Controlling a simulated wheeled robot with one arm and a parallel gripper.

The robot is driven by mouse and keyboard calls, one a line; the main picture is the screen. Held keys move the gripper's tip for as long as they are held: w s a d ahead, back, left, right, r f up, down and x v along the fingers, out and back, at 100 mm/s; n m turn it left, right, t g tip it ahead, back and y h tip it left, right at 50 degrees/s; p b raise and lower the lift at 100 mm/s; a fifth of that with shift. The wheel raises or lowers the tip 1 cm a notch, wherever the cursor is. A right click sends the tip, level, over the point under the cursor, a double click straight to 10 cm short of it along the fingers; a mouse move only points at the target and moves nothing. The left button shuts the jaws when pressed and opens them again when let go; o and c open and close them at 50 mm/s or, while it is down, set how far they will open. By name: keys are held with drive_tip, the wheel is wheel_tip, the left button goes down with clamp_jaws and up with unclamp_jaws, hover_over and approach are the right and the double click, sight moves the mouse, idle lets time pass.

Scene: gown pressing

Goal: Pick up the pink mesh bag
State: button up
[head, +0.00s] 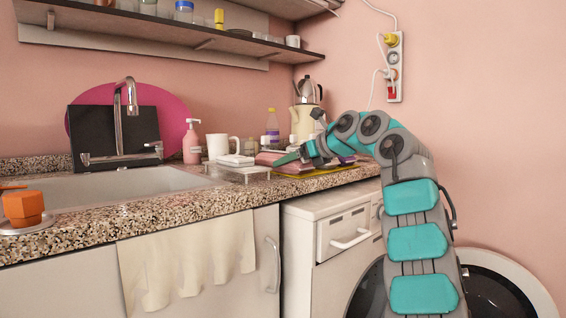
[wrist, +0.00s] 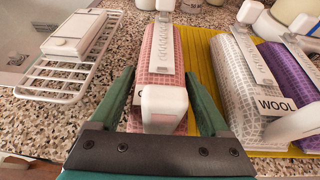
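The pink mesh bag (wrist: 160,55) lies lengthwise on the counter in the wrist view. It has a pale strip along its top and a white block-like part at its near end. A label beside it is mostly hidden. My gripper (wrist: 160,75) is open, with one green finger on each side of the bag's near part. I cannot tell whether the fingers touch it. In the head view my gripper (head: 298,157) reaches low over the counter beside the pink bag (head: 267,158), which is partly hidden.
A yellow ribbed mat (wrist: 200,50) holds a white mesh bag (wrist: 235,75) labelled WOOL and a purple bag (wrist: 290,75) at right. A white wire rack (wrist: 75,72) stands at left.

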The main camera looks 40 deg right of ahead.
drive_tip(key=c, duration=1.2)
wheel_tip(320, 180, up, 10)
drive_tip(key=p, duration=0.7)
drive_tip(key=shift+f+p, duration=0.1)
drive_tip(key=shift+p, duration=0.25)
